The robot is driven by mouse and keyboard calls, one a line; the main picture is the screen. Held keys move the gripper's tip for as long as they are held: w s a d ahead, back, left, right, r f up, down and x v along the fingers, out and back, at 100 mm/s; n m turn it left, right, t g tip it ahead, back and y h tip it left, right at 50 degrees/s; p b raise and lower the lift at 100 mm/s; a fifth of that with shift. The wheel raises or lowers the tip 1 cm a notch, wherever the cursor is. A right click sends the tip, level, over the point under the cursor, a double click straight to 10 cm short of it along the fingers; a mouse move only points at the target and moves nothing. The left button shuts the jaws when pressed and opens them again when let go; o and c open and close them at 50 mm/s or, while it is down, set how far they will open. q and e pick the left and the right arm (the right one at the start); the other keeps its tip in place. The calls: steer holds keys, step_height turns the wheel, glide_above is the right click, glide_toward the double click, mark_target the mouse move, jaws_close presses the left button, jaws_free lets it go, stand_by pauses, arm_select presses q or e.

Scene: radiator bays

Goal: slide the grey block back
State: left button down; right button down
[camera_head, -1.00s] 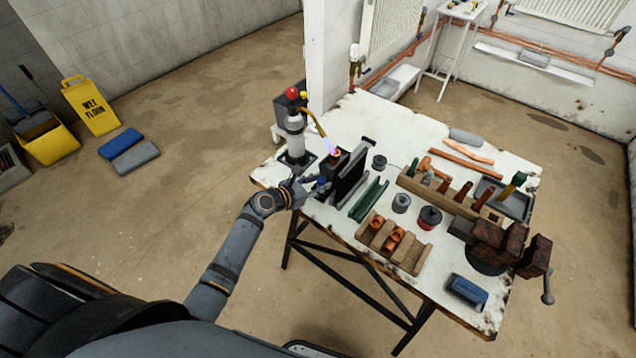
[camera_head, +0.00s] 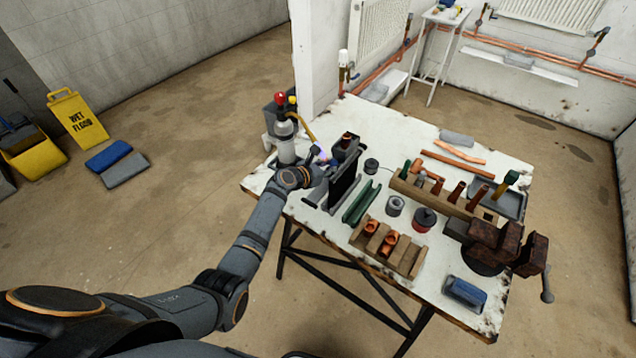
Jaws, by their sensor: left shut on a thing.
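The dark grey block (camera_head: 348,150) has a copper piece on its top and stands behind the dark upright panel (camera_head: 345,181). My left gripper (camera_head: 322,173) is at the panel's left side, in front of the block. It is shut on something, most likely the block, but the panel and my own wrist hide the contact. A grey rail (camera_head: 318,201) shows below the gripper. My right gripper is not in view.
A green channel (camera_head: 361,203), a wooden rack with copper fittings (camera_head: 388,245), cans and a rusty vise (camera_head: 497,248) are to the right. A blue sponge (camera_head: 466,291) lies at the front. The white table (camera_head: 385,125) is clear behind the block.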

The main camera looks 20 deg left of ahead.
arm_select(q)
steer(key=shift+w+d+f+b, duration=0.1)
steer(key=shift+w+d+b, duration=0.1)
steer(key=shift+w, duration=0.4)
steer(key=shift+w+d+f+b, duration=0.1)
steer(key=shift+w+d, duration=0.05)
steer(key=shift+w, duration=0.4)
steer(key=shift+r, duration=0.3)
steer(key=c, duration=1.4)
jaws_free()
steer(key=shift+w, duration=0.1)
steer(key=o, duration=0.3)
steer(key=shift+w+d+f, duration=0.1)
steer(key=shift+f, duration=0.05)
steer(key=shift+o, duration=0.2)
steer(key=v, duration=1.2)
